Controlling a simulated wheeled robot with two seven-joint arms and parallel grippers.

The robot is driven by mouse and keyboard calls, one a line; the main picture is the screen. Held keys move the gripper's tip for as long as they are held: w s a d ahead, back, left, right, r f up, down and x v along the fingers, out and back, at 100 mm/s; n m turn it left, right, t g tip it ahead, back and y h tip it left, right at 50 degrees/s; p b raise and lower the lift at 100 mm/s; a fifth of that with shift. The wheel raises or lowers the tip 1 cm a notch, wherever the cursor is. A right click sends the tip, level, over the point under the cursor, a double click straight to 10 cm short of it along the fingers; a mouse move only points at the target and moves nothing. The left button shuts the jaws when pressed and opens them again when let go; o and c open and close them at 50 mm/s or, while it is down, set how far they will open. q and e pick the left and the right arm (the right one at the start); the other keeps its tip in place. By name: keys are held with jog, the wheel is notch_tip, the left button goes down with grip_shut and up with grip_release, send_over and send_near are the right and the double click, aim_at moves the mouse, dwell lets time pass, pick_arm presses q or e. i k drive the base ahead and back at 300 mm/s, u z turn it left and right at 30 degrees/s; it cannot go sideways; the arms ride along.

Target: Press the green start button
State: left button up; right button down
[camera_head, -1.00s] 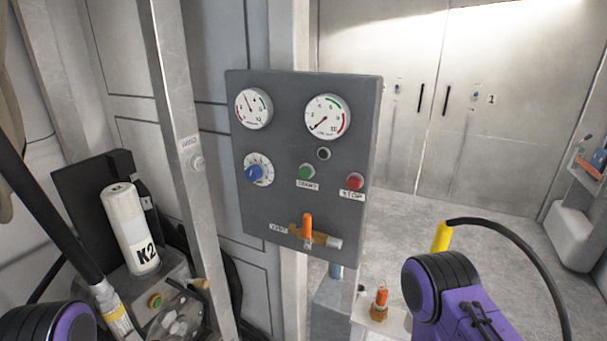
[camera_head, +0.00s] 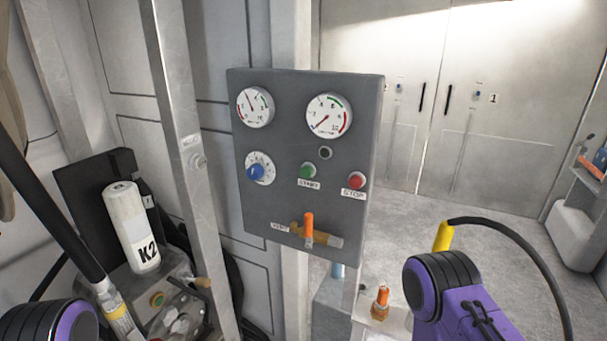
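The green start button (camera_head: 306,171) sits in the middle of a grey control panel (camera_head: 290,205), above a START label. The red stop button (camera_head: 355,180) is to its right, above a STOP label. Purple and black links of my two arms show at the bottom left and bottom right. Neither gripper is in the picture, and nothing touches the green button.
A white K2 cylinder (camera_head: 131,225) is at the left. Metal doors (camera_head: 470,150) close the back.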

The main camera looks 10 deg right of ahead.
aim_at(306, 172)
jog(key=u, duration=1.6)
jog(key=k, duration=0.35)
jog(key=z, duration=0.55)
